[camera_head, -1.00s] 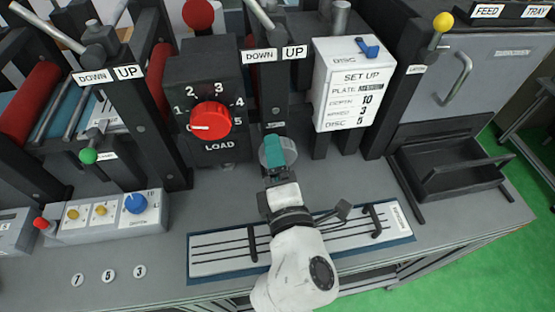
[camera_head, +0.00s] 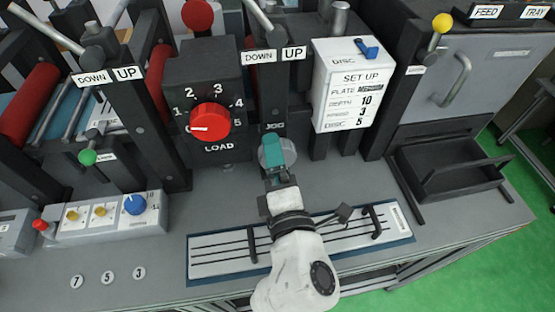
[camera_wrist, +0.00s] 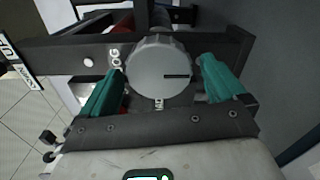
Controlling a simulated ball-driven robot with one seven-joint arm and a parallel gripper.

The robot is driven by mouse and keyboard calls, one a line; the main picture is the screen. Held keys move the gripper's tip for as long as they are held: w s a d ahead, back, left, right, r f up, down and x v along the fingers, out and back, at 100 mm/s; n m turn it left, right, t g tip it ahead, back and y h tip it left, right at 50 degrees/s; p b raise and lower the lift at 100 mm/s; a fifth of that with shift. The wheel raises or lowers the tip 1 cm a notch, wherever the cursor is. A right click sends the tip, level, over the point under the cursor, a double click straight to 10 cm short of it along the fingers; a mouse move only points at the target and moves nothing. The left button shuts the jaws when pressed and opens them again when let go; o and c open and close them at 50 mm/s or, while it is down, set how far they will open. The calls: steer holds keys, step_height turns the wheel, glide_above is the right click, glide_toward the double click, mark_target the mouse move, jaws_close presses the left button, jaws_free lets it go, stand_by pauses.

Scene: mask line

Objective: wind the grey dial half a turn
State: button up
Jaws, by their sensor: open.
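The grey dial (camera_wrist: 158,66) is a round ribbed knob on a dark bar, with a dark mark on its face pointing right in the wrist view. My gripper (camera_wrist: 162,70) is open, with one teal finger on each side of the dial. A gap shows at the right finger; the left finger is close to the rim, and I cannot tell if it touches. In the head view my gripper (camera_head: 279,150) partly hides the dial (camera_head: 263,156), below the JOG label. A label beside the dial in the wrist view also reads JOG.
A red LOAD knob (camera_head: 210,121) is left of my gripper. A white SET UP box (camera_head: 349,85) stands to the right. A black tray (camera_head: 450,172) is farther right. A white slotted plate (camera_head: 215,254) lies on the bench under my arm.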

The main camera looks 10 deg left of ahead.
steer(key=b+v, duration=0.1)
steer(key=v, duration=0.9)
steer(key=shift+s+b, duration=0.2)
steer(key=shift+b, duration=0.1)
steer(key=shift+s, duration=0.1)
